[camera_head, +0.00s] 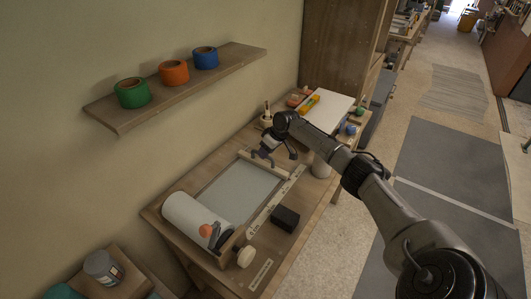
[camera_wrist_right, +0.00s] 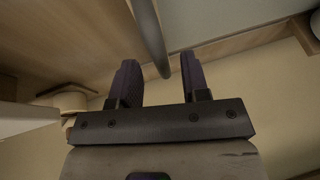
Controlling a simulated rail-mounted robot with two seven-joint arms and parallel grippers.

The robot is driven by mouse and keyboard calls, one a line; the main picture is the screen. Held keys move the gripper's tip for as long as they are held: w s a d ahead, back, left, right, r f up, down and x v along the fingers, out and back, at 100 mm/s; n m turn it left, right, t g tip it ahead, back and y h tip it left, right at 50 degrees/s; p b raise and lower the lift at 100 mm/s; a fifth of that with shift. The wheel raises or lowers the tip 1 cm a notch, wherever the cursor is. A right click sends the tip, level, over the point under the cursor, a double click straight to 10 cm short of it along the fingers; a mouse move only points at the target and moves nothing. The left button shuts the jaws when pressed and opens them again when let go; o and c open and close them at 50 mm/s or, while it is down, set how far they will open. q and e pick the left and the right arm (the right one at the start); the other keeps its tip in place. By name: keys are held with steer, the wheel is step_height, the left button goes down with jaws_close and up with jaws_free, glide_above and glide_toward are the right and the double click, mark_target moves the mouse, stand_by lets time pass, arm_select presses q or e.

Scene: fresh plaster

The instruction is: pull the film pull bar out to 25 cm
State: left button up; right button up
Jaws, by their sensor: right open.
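The white film roll (camera_head: 188,214) lies at the near left end of the workbench. A pale grey sheet (camera_head: 238,192) extends from it along a wooden-edged bed. My right gripper (camera_head: 263,156) is over the far end of this bed, its fingers open. In the right wrist view, a slim grey bar (camera_wrist_right: 150,38), likely the film pull bar, runs down between the two open fingertips (camera_wrist_right: 159,68). The fingers do not appear closed on it. In the head view the bar is hard to tell from the gripper and the bed's end. My left gripper is out of view.
A black block (camera_head: 285,218) and a pale strip (camera_head: 261,274) lie on the bench's front side. A wall shelf (camera_head: 178,88) holds green, orange and blue tape rolls. A white board (camera_head: 325,108) lies at the far end.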

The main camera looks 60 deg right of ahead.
steer(key=v, duration=1.2)
steer(key=shift+s+r+b, duration=0.2)
steer(key=shift+r+b, duration=0.15)
steer(key=shift+b, duration=0.05)
steer(key=shift+d, duration=0.1)
